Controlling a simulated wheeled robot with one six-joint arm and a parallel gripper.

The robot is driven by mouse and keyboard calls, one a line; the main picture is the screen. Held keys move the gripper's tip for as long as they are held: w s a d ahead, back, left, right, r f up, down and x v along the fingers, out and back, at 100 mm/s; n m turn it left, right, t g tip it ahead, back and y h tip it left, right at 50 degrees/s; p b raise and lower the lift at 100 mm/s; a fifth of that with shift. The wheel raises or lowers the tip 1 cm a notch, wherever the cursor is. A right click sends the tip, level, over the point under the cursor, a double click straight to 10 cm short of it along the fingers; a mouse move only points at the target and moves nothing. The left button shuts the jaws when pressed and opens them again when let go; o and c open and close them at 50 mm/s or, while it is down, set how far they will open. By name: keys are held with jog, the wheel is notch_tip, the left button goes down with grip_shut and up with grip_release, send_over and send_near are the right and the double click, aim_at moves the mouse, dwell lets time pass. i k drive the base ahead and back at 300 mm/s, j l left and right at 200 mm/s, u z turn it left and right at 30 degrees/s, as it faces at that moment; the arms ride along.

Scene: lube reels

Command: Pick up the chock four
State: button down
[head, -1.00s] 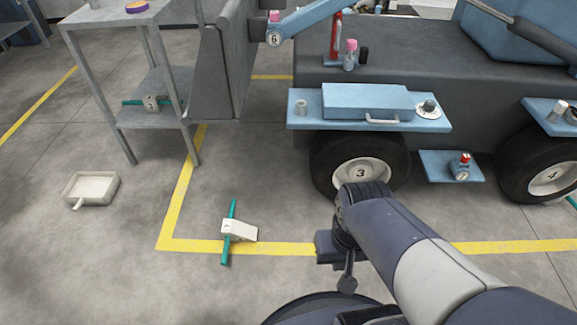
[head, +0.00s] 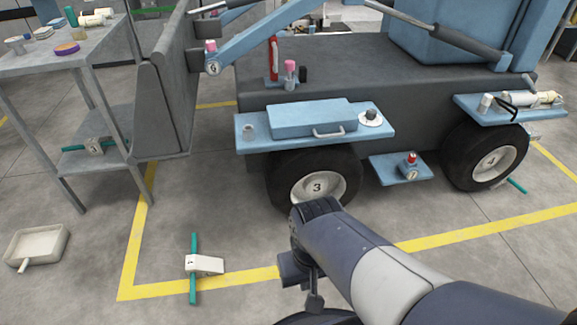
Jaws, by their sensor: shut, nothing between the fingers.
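A pale grey chock with a teal bar lies on the floor (head: 207,264) near the yellow line's corner; its mark is too small to read surely. Another teal bar (head: 517,186) with a pale block beside it lies on the floor by the wheel marked 4 (head: 493,167), partly hidden by the tyre. A third chock with a teal bar sits on the lower shelf of the grey table (head: 97,146). No number can be read on these. My gripper (head: 314,303) points down at the bottom centre, small, shut and empty, apart from every chock.
A blue-grey vehicle (head: 350,95) fills the back, with the wheel marked 3 (head: 317,187) and low side steps (head: 400,168). A grey table (head: 75,50) stands left, a pale tray (head: 37,244) on the floor below. Floor at the lower right is clear.

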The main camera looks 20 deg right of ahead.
aim_at(197, 266)
jog(key=i+j, duration=0.15)
jog(key=j, duration=0.2)
jog(key=i+j, duration=0.1)
jog(key=j, duration=0.3)
jog(key=i+j, duration=0.15)
jog(key=j, duration=0.2)
jog(key=i+j+u, duration=0.1)
jog(key=j, duration=0.3)
jog(key=i+j, duration=0.15)
jog(key=j, duration=0.2)
